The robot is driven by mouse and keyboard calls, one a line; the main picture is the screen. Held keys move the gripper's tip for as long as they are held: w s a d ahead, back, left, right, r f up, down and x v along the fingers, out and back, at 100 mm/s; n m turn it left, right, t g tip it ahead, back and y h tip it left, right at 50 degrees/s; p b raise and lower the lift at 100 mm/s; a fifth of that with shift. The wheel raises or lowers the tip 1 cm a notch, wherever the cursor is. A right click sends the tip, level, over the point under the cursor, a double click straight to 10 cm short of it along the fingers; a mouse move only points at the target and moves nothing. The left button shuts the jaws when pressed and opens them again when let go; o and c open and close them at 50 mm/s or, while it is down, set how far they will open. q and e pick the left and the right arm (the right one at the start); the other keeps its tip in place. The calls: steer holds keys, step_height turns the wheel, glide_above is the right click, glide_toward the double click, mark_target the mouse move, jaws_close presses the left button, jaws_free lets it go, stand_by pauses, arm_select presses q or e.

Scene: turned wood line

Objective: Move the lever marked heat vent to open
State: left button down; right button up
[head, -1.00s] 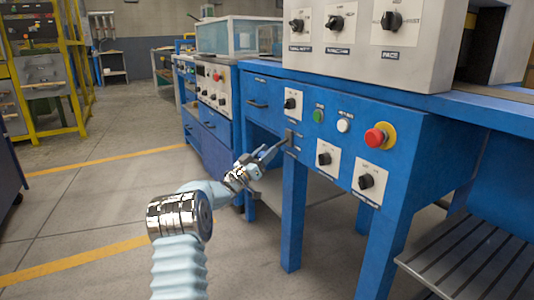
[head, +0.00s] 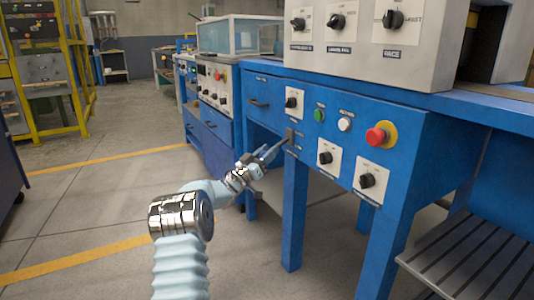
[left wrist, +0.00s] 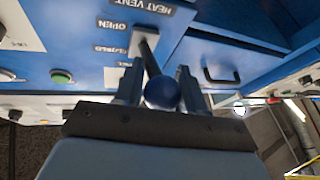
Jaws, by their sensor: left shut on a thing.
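The heat vent lever is a dark shaft (left wrist: 151,62) with a blue ball knob (left wrist: 162,93). In the left wrist view its label "HEAT VENT" (left wrist: 138,5) appears upside down, with "OPEN" and "CLOSED" labels beside the lever's slot. In the head view the lever (head: 275,148) juts out from its slot plate (head: 290,136) on the blue bench front, toward my gripper. My left gripper (left wrist: 160,88) is shut on the ball knob, one finger on each side; it also shows in the head view (head: 257,161). I cannot tell exactly which mark the lever lines up with. My right gripper is not in view.
Around the lever are a black rotary knob (head: 291,102), a green button (head: 319,115), a white button (head: 344,125), a red stop button (head: 376,137) and two lower knobs. A blue bench leg (head: 294,215) stands below.

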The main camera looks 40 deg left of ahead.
arm_select(q)
steer(key=shift+w+a+f, duration=0.1)
steer(key=shift+a+f, duration=0.05)
stand_by(0.6)
steer(key=c, duration=0.8)
jaws_free()
steer(key=shift+w, duration=0.1)
steer(key=shift+o, duration=0.2)
steer(key=v, duration=1.4)
